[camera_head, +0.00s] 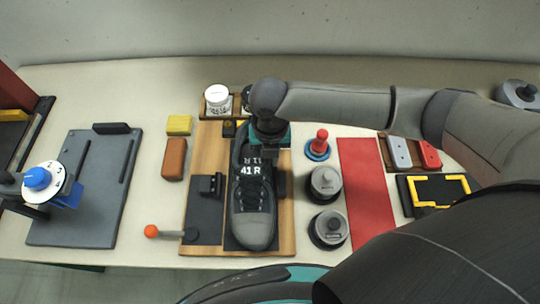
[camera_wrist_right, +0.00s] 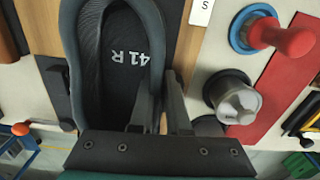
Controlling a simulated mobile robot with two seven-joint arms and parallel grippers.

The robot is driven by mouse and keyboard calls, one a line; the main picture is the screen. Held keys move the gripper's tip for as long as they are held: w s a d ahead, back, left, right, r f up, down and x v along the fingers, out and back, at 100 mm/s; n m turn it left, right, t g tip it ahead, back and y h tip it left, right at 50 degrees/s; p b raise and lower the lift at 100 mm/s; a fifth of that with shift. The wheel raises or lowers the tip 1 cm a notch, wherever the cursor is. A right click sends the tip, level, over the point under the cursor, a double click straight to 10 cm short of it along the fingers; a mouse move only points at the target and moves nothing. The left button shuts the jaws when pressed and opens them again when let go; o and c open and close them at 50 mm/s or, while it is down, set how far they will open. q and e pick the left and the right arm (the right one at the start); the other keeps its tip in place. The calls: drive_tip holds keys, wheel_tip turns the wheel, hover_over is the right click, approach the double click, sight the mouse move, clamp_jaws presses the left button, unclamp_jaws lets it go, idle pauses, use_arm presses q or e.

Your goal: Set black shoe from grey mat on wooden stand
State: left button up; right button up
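The black shoe (camera_head: 252,205) stands over a dark plate on the wooden stand (camera_head: 287,240), toe toward me. Its insole reads 41 R. In the right wrist view the shoe (camera_wrist_right: 122,45) fills the upper left. My right gripper (camera_head: 268,150) is at its heel end. In the right wrist view its two fingers (camera_wrist_right: 158,98) sit close together on either side of the shoe's collar wall, one inside and one outside. It looks shut on that wall. Whether the sole touches the plate is hidden. My left gripper is not in view.
Right of the stand are a red-knobbed peg (camera_head: 318,147), two grey weights (camera_head: 325,182) and a red mat (camera_head: 372,195). Left are a brown block (camera_head: 174,160), a yellow block (camera_head: 179,125), an orange-balled lever (camera_head: 152,231), a grey board (camera_head: 75,225) and a blue knob (camera_head: 37,178).

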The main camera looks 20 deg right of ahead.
drive_tip(key=o, duration=0.5)
drive_tip(key=shift+c, duration=0.2)
wheel_tip(320, 180, up, 15)
drive_tip(key=p, duration=0.1)
drive_tip(key=shift+r+p, duration=0.15)
drive_tip(key=shift+p, duration=0.2)
